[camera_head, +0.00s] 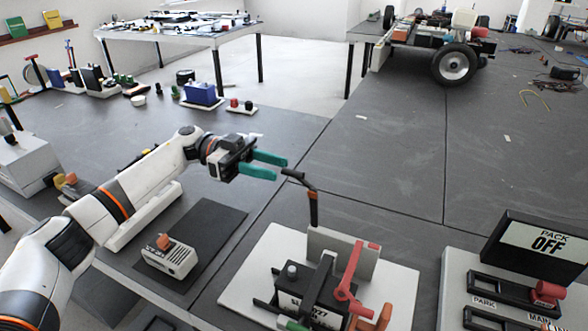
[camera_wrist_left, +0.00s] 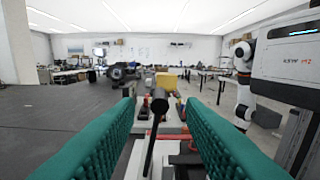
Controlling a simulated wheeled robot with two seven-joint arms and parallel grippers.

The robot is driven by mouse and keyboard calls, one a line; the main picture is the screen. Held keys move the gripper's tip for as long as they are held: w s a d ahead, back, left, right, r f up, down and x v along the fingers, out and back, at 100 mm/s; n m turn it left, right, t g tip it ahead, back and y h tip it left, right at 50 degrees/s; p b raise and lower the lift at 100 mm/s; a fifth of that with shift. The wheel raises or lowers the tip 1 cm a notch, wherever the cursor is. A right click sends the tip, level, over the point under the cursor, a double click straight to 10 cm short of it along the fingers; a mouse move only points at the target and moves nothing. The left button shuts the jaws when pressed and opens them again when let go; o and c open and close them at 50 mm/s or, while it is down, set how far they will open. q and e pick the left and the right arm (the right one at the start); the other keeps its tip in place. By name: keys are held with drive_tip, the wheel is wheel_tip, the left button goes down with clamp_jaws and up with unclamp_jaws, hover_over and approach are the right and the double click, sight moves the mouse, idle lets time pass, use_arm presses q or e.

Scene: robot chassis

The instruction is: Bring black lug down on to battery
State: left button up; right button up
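The black lug (camera_head: 292,174) is the tip of a bent black lead with an orange band; it stands up behind the battery, its lower end at the grey upright plate. My left gripper (camera_head: 268,165), with teal fingers, is open just left of the lug tip, apart from it in the head view. In the left wrist view a black rod with a round head (camera_wrist_left: 157,108), which looks like this lead, shows between the spread fingers. The dark battery (camera_head: 308,290) sits on a white base, its top partly covered by a grey bar. A red lug (camera_head: 345,287) lies over its right side. My right gripper is not seen.
A panel reading "PACK OFF" (camera_head: 540,245) with a red switch stands at the right. A small white box with an orange knob (camera_head: 168,250) rests on a dark mat below my left arm.

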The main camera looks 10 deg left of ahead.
sight(283, 171)
use_arm(q)
drive_tip(key=d, duration=0.2)
drive_tip(key=s+d, duration=0.1)
drive_tip(key=d, duration=0.2)
drive_tip(key=shift+d+p, duration=0.2)
drive_tip(key=shift+p, duration=0.2)
clamp_jaws()
